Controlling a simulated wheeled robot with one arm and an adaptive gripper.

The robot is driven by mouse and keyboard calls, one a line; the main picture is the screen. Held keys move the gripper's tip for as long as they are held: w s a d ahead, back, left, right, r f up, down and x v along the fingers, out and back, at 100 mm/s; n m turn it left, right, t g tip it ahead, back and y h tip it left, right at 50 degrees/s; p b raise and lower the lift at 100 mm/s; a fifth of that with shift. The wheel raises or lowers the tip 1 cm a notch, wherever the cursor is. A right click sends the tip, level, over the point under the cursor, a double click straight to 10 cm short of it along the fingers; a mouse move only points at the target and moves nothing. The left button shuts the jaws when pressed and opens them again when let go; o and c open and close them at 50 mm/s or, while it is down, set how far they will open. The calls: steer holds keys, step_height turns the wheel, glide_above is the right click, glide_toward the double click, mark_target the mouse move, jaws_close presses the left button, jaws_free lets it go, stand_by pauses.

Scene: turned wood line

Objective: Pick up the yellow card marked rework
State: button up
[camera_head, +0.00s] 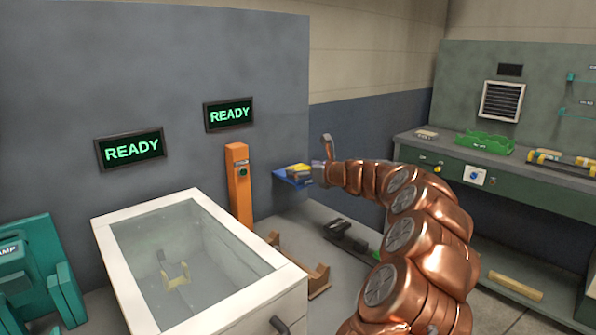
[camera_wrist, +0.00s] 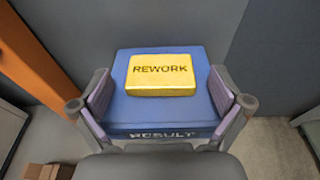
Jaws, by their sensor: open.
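The yellow card marked REWORK (camera_wrist: 161,84) lies flat on a blue block marked RESULT (camera_wrist: 130,112) in the wrist view. In the head view the card (camera_head: 299,169) shows small on top of the blue holder (camera_head: 287,178) by the wall. My gripper (camera_wrist: 161,100) is open, with one finger on each side of the blue block's near part. The card lies between and slightly beyond the fingertips, with gaps on both sides. In the head view my gripper (camera_head: 320,173) is right beside the blue holder, partly hidden by my arm.
An orange post (camera_head: 239,190) with a green button stands left of the blue holder. A glass-topped white case (camera_head: 285,297) is in front. A green workbench (camera_head: 525,177) with a green tray (camera_head: 486,142) stands at right. A grey wall rises behind the holder.

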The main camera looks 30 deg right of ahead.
steer(key=c, duration=1)
steer(key=shift+r, duration=0.1)
